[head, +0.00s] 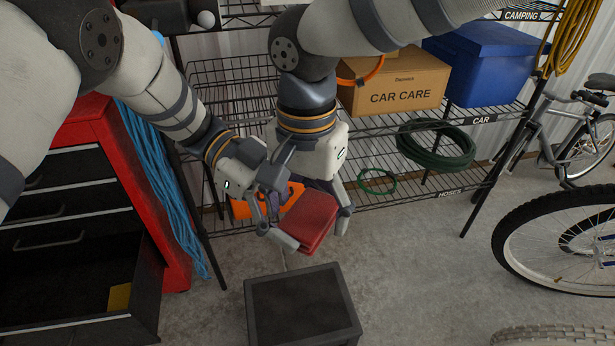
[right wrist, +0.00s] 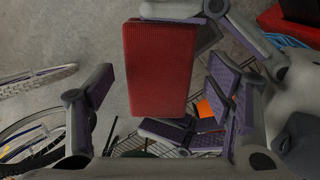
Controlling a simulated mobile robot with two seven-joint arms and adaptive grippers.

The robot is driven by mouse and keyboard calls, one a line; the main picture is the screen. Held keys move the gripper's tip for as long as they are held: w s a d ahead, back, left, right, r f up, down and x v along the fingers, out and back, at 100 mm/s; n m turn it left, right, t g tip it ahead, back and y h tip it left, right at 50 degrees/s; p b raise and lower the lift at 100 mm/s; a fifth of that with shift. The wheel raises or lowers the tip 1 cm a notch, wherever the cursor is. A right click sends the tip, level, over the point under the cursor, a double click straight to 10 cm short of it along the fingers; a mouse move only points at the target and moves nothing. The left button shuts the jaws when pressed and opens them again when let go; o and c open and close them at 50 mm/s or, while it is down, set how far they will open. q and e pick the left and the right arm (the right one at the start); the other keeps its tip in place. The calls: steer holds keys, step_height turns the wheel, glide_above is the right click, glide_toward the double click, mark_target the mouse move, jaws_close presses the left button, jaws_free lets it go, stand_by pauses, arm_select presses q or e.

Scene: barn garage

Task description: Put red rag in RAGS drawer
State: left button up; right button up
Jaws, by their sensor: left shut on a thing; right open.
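The red rag (head: 312,221), a folded rectangular block, is held up in the air in front of the wire shelf. My left gripper (head: 284,222) is shut on its left side in the head view. My right gripper (head: 318,203) is open, coming down from above close to the rag. In the right wrist view, the rag (right wrist: 160,68) lies between my right gripper's spread fingers (right wrist: 160,105), apart from them. The red tool chest (head: 150,215) is at the left. Its low drawer (head: 75,285) is pulled open, with a yellow thing inside. No RAGS label is readable.
A dark box-like stand (head: 302,305) is on the floor below the rag. The wire shelf (head: 430,190) behind holds a CAR CARE box (head: 400,85), a blue bin (head: 480,60) and hoses. Blue rope (head: 160,190) hangs beside the chest. A bicycle wheel (head: 560,245) stands at the right.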

steer(key=shift+f, duration=0.35)
steer(key=c, duration=1.2)
arm_select(q)
steer(key=o, duration=0.9)
